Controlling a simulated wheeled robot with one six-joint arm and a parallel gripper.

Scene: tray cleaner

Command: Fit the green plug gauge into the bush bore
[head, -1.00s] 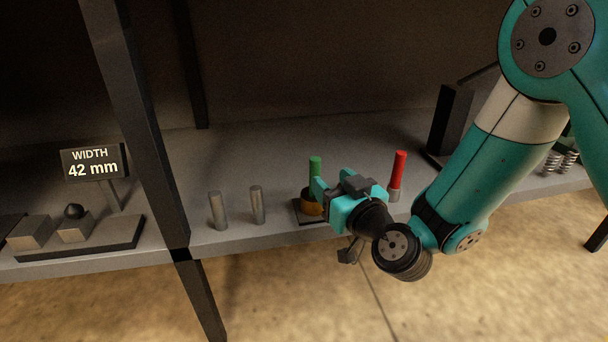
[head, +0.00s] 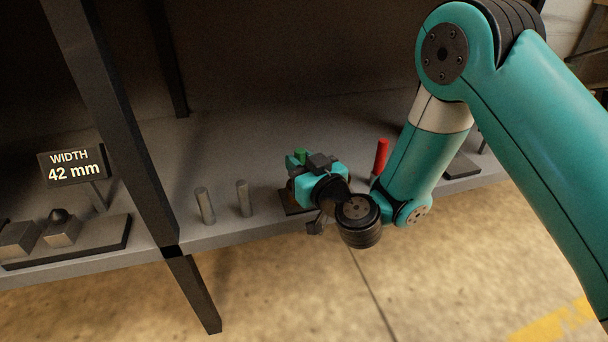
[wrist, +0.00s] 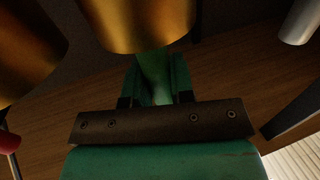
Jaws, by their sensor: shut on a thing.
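My gripper (head: 300,166) is shut on the green plug gauge (head: 299,157), whose green top shows between the jaws in the head view. In the wrist view, the fingers (wrist: 156,82) close on the green handle (wrist: 153,70). A large brass-coloured round body (wrist: 145,22) is just beyond it, and another brass-coloured curved shape (wrist: 25,40) is at the left. I cannot tell which is the bush. In the head view the bush is hidden behind my gripper, and only its dark base plate (head: 290,204) shows. Whether the gauge is in the bore is hidden.
A red-handled gauge (head: 381,156) stands close to the right of my gripper. Two grey pins (head: 205,205) (head: 244,198) stand to the left. A dark shelf post (head: 125,130) and a "WIDTH 42 mm" sign (head: 72,165) are farther left. The shelf's front edge is near.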

